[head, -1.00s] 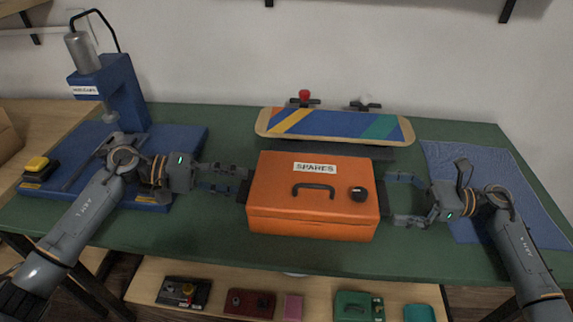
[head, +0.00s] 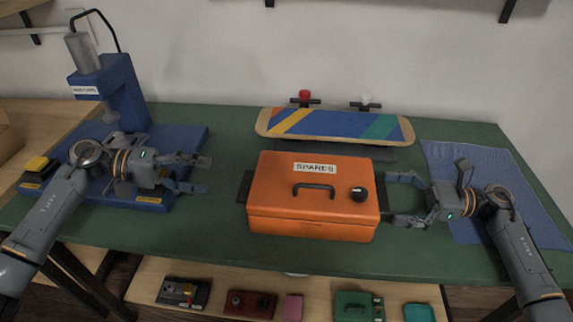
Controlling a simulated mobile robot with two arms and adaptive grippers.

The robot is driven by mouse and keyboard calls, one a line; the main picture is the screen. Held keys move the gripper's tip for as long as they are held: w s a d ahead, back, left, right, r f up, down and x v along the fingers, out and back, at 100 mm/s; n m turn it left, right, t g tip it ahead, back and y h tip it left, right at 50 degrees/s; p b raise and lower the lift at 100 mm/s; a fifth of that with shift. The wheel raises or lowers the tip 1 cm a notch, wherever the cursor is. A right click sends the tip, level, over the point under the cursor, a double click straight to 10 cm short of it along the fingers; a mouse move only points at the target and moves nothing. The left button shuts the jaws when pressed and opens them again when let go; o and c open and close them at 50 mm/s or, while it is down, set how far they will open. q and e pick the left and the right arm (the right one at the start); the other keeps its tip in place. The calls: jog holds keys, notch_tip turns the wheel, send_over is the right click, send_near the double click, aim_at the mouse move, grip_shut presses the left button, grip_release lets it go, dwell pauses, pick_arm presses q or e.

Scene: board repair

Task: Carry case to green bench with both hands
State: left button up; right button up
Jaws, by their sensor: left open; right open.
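The orange case (head: 314,215), labelled SPARES, sits flat on the green bench (head: 280,262). It has a black top handle, a black knob and dark side handles. My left gripper (head: 204,174) is open and empty, to the left of the case with a clear gap to its left side handle (head: 244,187). My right gripper (head: 392,199) is open at the case's right side, its fingertips close to the right side handle. I cannot tell whether they touch it.
A blue press (head: 112,90) on a blue base stands at the left. A striped skateboard deck (head: 335,126) stands behind the case. A blue mat (head: 475,180) lies at the right. Several small boxes lie on the lower shelf (head: 220,298).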

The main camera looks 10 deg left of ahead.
jog(key=d, duration=1.1)
jog(key=shift+d, duration=0.5)
